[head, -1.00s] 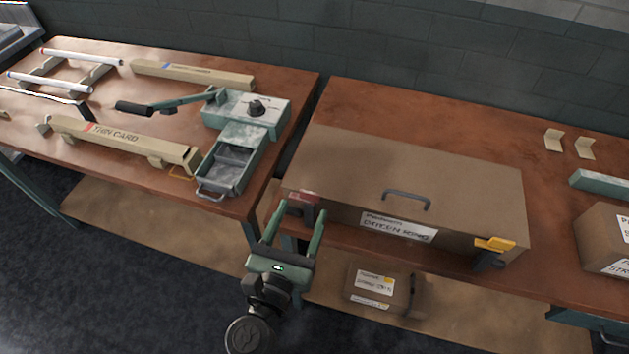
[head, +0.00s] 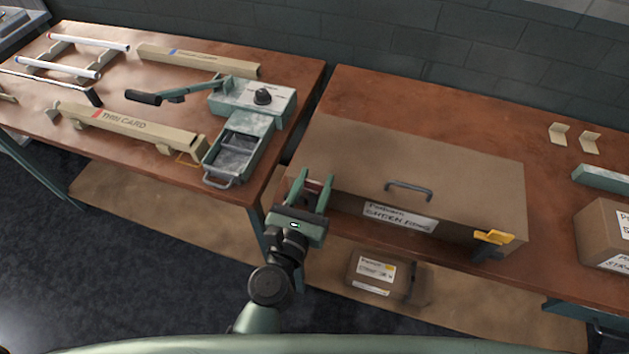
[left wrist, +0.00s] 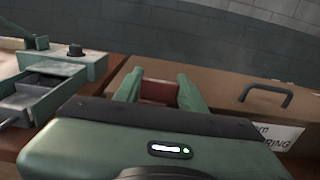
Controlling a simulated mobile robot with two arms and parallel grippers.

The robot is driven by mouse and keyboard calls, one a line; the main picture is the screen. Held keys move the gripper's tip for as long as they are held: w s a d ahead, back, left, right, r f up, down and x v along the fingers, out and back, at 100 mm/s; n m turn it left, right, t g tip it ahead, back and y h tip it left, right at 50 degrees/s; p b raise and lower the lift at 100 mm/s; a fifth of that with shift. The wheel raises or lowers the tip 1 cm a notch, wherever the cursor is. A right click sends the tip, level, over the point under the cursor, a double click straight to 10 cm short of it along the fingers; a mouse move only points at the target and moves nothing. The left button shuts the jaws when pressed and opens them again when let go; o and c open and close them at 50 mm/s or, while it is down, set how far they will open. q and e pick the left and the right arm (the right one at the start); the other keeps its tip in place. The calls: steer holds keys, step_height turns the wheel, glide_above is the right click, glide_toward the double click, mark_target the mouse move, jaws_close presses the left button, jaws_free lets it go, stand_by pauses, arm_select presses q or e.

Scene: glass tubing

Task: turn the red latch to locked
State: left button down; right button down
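The red latch (head: 314,185) is at the left end of the front of a long brown case. My left gripper (head: 311,179) is at it, with one finger on each side of the latch in the picture. The fingers are apart, and I cannot tell whether they touch it. In the left wrist view the dark red latch (left wrist: 160,91) shows between the two green fingertips (left wrist: 159,88); its lower part is hidden behind the gripper body. A yellow latch (head: 494,237) is at the case's right front. My right gripper is not in view.
The brown case (head: 350,150) has a grey handle (head: 408,187) and stands on the right table. A small box (head: 378,276) sits on the shelf below. The left table holds a green device with a tray (head: 236,155) and a long arm.

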arm_select(q)
steer(key=shift+h, duration=0.3)
steer(key=shift+m+g+h, duration=0.4)
steer(key=shift+m+h, duration=0.3)
steer(key=shift+m+g+h+p, duration=0.35)
steer(key=shift+m+g+h, duration=0.4)
steer(key=shift+h, duration=0.35)
steer(key=m+g+h+b, duration=0.1)
steer(key=m+g+h, duration=0.1)
steer(key=m+h, duration=0.1)
steer(key=shift+w+a+f, duration=0.1)
steer(key=m+g+h+b, duration=0.2)
steer(key=m+g+h, duration=0.1)
steer(key=g, duration=0.2)
steer(key=shift+b, duration=0.3)
steer(key=m+g+h+b, duration=0.2)
steer(key=m+g+b, duration=0.1)
steer(key=m+g, duration=0.1)
steer(key=shift+g, duration=0.65)
steer(key=m+g+b, duration=0.1)
steer(key=m+g, duration=0.1)
steer(key=g, duration=0.1)
steer(key=m+g+b, duration=0.1)
steer(key=g+b, duration=0.1)
steer(key=g, duration=0.1)
steer(key=shift+m, duration=0.35)
steer(key=shift+m+g+y+b, duration=0.4)
steer(key=shift+m+g, duration=0.3)
steer(key=shift+g, duration=0.4)
